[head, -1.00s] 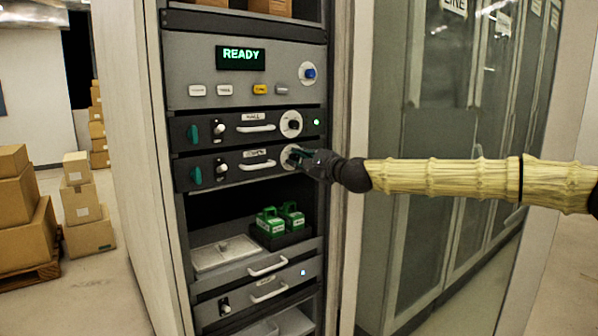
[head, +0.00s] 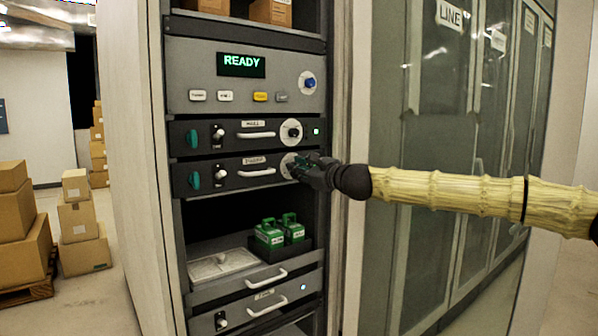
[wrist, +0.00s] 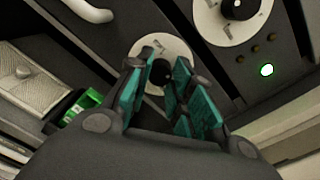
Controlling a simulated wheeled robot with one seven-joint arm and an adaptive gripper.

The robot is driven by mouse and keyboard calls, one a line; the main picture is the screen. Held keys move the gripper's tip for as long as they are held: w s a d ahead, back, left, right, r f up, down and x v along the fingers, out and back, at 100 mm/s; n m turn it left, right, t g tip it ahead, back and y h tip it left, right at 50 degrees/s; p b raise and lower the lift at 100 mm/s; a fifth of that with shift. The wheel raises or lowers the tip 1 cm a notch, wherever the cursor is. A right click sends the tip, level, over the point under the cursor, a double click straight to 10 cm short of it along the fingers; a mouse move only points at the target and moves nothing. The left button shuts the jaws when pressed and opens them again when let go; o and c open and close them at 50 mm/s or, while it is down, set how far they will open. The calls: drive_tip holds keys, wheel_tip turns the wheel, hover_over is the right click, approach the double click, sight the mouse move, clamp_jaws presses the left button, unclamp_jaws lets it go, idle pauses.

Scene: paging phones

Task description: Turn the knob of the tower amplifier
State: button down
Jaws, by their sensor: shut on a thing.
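The tower amplifier (head: 232,173) is the lower of two dark rack units, with a small label that seems to read TOWER. Its knob, on a white round dial (head: 287,163) at the right end, is mostly hidden by my gripper (head: 300,168) in the head view. In the wrist view the dark knob (wrist: 157,74) sits on its white dial (wrist: 160,50), between the teal pads of my gripper (wrist: 163,88). My gripper reaches in from the right and is shut on the knob.
The similar unit just above has a dial (head: 291,132) and a lit green light (head: 317,132). A grey panel above shows READY (head: 243,65). A shelf below holds green boxes (head: 280,233) and a metal tray (head: 225,262). A glass-fronted cabinet (head: 440,150) stands right; cardboard boxes (head: 80,220) stand left.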

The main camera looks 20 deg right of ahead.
drive_tip(key=shift+d, duration=0.1)
drive_tip(key=c, duration=1.2)
unclamp_jaws()
drive_tip(key=shift+d+f, duration=0.1)
drive_tip(key=shift+c, duration=0.2)
drive_tip(key=v, duration=1.2)
drive_tip(key=shift+f, duration=0.1)
